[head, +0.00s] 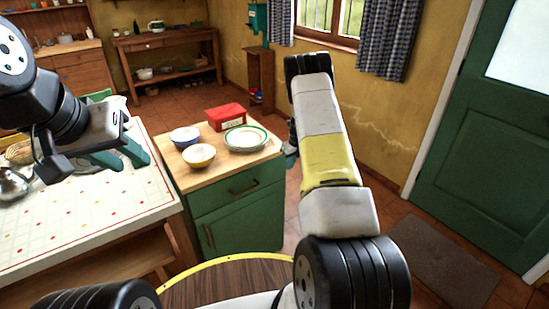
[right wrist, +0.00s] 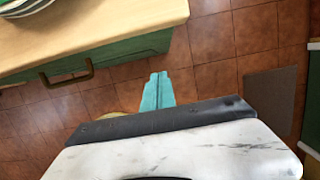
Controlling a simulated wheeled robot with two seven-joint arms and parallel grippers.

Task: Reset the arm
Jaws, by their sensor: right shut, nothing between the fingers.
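My left gripper (head: 128,158) hangs in the air over the right part of the table with the patterned cloth. Its two teal fingers are apart, with nothing visible between them. My right arm reaches forward to the right of the green cabinet. Its gripper is mostly hidden behind the arm in the head view, with a bit of teal showing. In the right wrist view my right gripper (right wrist: 157,90) has its teal fingers together and empty, above the tiled floor, beside the cabinet.
The green cabinet (head: 240,213) carries a blue bowl (head: 185,136), a yellow bowl (head: 199,156), plates (head: 246,138) and a red box (head: 226,117). The patterned table (head: 95,225) is at left. A green door (head: 480,150) and doormat (head: 440,262) are at right.

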